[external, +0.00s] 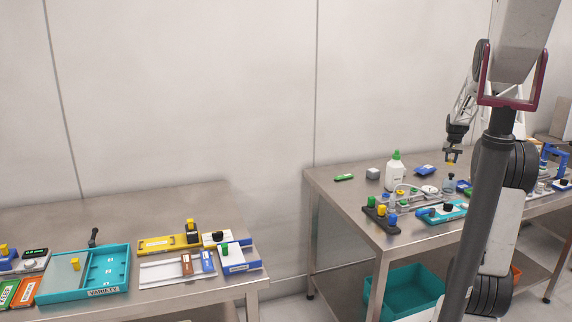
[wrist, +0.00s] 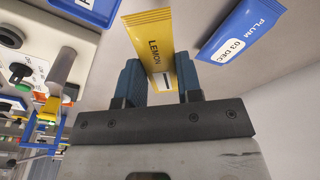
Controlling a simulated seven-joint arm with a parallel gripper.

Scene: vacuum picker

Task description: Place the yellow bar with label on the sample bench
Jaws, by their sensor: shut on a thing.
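My gripper (wrist: 160,82) is shut on a yellow bar (wrist: 150,32) marked "LEMON", with a white label near its lower end. The bar sits between the two dark blue fingers. In the external view my gripper (external: 452,153) hangs over the right-hand steel bench (external: 340,185), pointing down. A small yellow tip shows just below it; the bar is mostly hidden there. I cannot tell whether the bar touches the surface. No sign in view names the sample bench.
A blue bar (wrist: 240,28) marked "PLUM" lies just right of the yellow one. A panel (wrist: 40,60) with a green button is at left. A white bottle (external: 394,170) and several small items stand on the right bench. The left bench (external: 190,200) holds trays.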

